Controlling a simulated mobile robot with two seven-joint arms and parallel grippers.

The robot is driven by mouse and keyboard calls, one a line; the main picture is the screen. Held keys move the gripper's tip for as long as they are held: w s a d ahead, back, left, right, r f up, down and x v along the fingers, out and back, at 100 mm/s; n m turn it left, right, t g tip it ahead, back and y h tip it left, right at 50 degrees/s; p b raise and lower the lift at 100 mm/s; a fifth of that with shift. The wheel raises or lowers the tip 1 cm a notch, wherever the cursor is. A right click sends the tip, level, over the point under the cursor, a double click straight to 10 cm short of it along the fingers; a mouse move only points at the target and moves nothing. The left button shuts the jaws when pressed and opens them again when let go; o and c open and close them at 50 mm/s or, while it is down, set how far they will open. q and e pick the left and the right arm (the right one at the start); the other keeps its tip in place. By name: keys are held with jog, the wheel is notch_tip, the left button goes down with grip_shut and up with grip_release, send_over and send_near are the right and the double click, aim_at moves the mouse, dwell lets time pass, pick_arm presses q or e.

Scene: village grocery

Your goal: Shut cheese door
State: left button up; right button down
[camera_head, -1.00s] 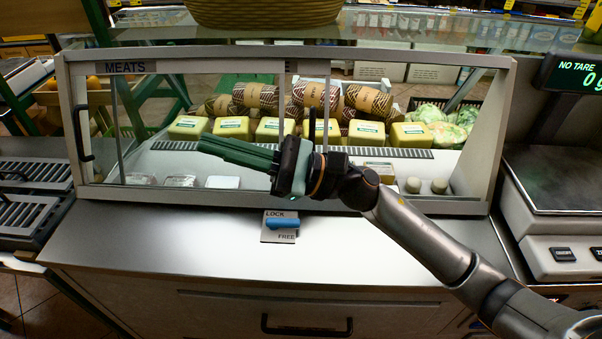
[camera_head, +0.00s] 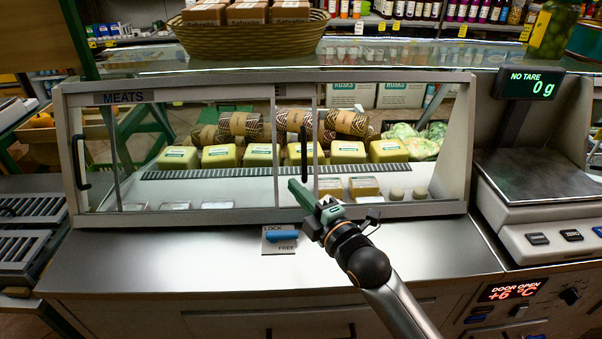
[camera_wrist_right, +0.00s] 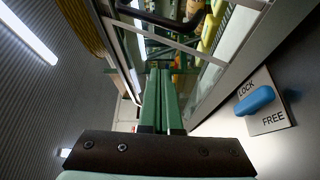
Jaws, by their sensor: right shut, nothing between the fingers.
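The cheese door (camera_head: 312,104) is a framed glass pane in the display case front, partly overlapped by the MEATS door (camera_head: 200,97) on its left. Its black upright handle (camera_head: 304,152) stands near the middle of the case. The right part of the case front looks open, and a display (camera_head: 514,290) reads DOOR OPEN. My right gripper (camera_head: 293,184) is shut and empty, its green fingers pointing left just below the handle; contact cannot be told. The fingers also show in the right wrist view (camera_wrist_right: 160,75). My left gripper is out of view.
A blue latch (camera_head: 281,235) on a LOCK/FREE plate sits below the case. Yellow cheese blocks (camera_head: 348,152) and patterned rolls (camera_head: 348,124) lie inside. A scale (camera_head: 540,180) stands at the right. The steel counter (camera_head: 180,260) in front is clear.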

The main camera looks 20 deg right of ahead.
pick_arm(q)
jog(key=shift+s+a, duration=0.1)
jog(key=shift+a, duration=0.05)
pick_arm(e)
jog(key=w, duration=0.1)
jog(key=w+d, duration=0.1)
jog(key=w, duration=0.1)
jog(key=w+d, duration=0.1)
jog(key=w, duration=0.1)
jog(key=shift+w+d, duration=0.2)
jog(key=shift+d, duration=0.05)
jog(key=shift+d, duration=0.1)
